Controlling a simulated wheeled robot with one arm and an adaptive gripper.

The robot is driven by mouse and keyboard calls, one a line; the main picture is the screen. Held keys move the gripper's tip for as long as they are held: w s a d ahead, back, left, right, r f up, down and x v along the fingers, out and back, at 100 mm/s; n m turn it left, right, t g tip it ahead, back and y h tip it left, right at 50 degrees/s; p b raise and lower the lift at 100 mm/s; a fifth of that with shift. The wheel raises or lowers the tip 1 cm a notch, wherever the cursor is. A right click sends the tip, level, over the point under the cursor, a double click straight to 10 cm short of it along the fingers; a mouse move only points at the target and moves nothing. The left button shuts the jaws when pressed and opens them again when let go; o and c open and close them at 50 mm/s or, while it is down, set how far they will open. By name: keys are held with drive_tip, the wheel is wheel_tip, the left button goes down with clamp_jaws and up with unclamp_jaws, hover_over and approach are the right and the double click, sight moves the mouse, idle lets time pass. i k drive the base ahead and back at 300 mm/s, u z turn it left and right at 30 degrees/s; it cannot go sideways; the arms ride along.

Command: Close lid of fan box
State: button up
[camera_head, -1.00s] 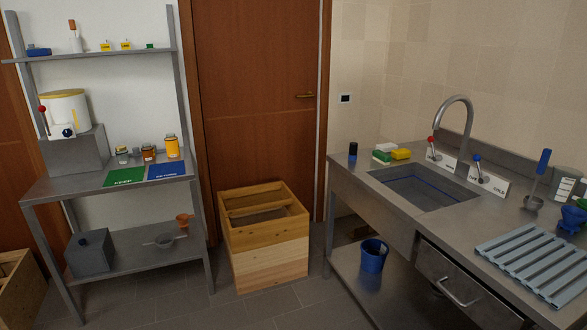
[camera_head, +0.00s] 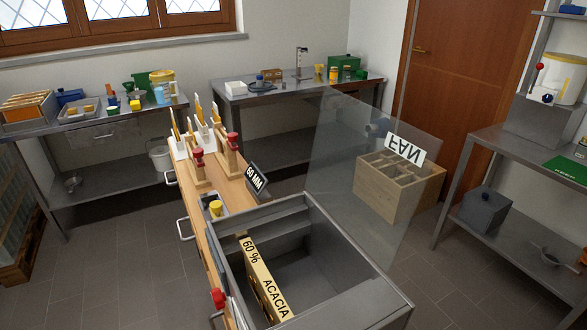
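The fan box (camera_head: 352,306) is a grey open-topped metal box in the foreground, at the near end of a wooden bench. Its lid (camera_head: 335,165) is a clear panel standing raised at the box's far right side, so the box is open. A white label reading FAN (camera_head: 404,150) shows upside down near the lid's right edge. Inside the box, a wooden piece marked 60% ACACIA (camera_head: 263,280) stands along the left side. My gripper is not in view.
The wooden bench (camera_head: 222,193) holds red-handled clamps (camera_head: 233,143), a 60 MM sign (camera_head: 257,178) and a yellow-capped item (camera_head: 216,208). A wooden crate (camera_head: 425,190) stands behind the lid. A steel shelf (camera_head: 470,165) is at right.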

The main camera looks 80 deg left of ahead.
sight(382, 127)
drive_tip(key=u, duration=1)
drive_tip(key=i, duration=2.35)
drive_tip(key=u, duration=3.75)
